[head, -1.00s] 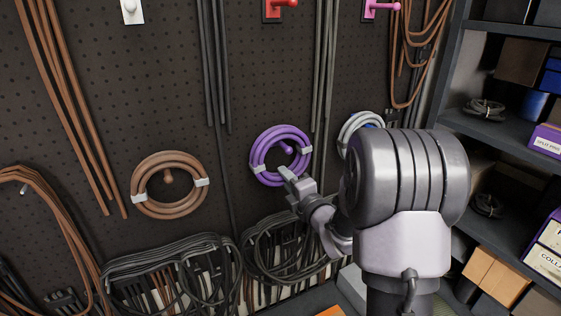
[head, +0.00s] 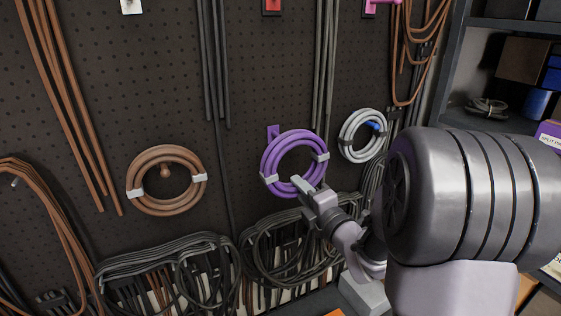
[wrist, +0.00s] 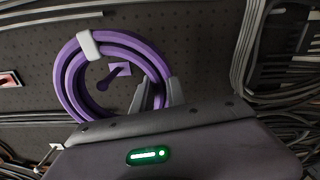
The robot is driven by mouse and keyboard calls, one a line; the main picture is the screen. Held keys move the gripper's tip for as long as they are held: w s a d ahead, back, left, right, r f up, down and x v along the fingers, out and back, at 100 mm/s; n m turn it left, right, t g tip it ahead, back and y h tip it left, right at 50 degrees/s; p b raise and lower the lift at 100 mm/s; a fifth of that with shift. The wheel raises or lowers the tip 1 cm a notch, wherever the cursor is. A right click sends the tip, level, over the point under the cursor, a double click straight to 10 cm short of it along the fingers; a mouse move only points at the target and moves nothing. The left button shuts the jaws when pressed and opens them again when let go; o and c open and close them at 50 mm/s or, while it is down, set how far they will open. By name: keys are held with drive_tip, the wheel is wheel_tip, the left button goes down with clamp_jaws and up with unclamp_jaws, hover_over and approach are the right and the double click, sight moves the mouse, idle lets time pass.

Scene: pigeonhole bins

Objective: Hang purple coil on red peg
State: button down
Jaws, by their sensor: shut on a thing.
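The purple coil (head: 266,163), a ring with pale ties, is held in front of the pegboard; it also shows in the wrist view (wrist: 70,75). My gripper (head: 312,187) is shut on its lower right side in the head view; the fingers also show in the wrist view (wrist: 155,93). A purple peg plate (head: 273,132) shows just above and left of the coil. In the wrist view the purple peg (wrist: 114,75) appears through the ring. The red peg's plate (head: 272,6) is cut off at the top edge, and a red plate shows in the wrist view (wrist: 9,79).
A brown coil (head: 142,193) hangs to the left and a grey-white coil (head: 348,133) to the right. Dark cable bundles (head: 170,250) hang below. Grey cables (head: 214,70) run down the board above. A shelf unit (head: 510,35) stands at right.

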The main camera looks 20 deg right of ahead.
drive_tip(key=s+b, duration=0.1)
drive_tip(key=s, duration=0.3)
idle(0.6)
